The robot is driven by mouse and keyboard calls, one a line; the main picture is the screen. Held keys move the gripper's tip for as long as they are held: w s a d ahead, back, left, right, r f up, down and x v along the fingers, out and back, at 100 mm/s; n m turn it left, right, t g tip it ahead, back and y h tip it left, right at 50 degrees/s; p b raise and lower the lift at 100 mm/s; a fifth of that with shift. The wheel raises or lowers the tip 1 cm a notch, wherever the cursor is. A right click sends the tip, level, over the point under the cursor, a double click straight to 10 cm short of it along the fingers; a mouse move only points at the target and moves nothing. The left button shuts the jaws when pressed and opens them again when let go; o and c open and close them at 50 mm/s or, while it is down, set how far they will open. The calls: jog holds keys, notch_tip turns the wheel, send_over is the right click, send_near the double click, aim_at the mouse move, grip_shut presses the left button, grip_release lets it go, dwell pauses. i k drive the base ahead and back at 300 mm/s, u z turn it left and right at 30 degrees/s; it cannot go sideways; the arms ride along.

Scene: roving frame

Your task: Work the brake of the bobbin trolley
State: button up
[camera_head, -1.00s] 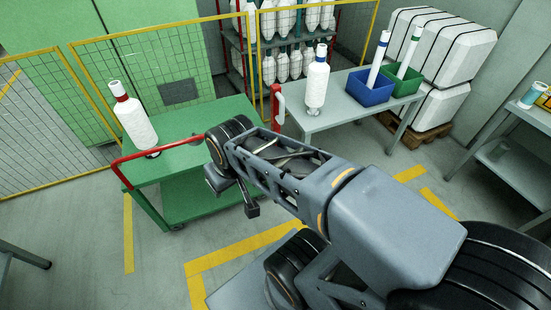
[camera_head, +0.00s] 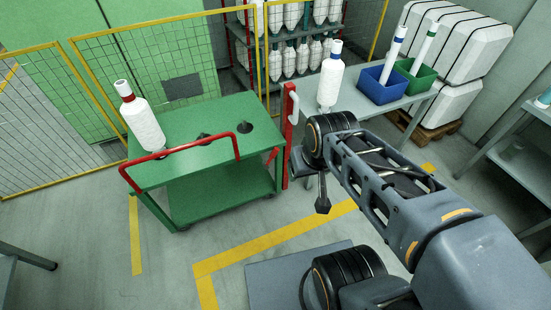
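The bobbin trolley (camera_head: 190,146) is green, with an upper and a lower deck and a red handle rail along its near side. A white bobbin (camera_head: 144,128) with a red-banded neck stands at its left end. Two dark round spots show on the bare deck. A small red piece (camera_head: 273,156) shows at the trolley's right end; I cannot tell whether it is the brake. My gripper (camera_head: 322,204) seems to be the small dark end hanging below my arm's elbow, right of the trolley and apart from it. Its fingers are too small to read.
A red post (camera_head: 289,130) with a pale hook stands just right of the trolley. A grey bench (camera_head: 375,108) holds a white bobbin (camera_head: 330,76), a blue bin (camera_head: 385,88) and a green bin (camera_head: 416,80). Yellow mesh fence (camera_head: 60,125) stands behind. Floor before the trolley is clear.

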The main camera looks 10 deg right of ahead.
aim_at(274, 150)
jog(key=z, duration=0.15)
jog(key=k, duration=1)
jog(key=u, duration=1.2)
jog(key=i, duration=0.8)
jog(key=z, duration=0.55)
jog(key=i, duration=0.9)
jog(key=z, duration=0.95)
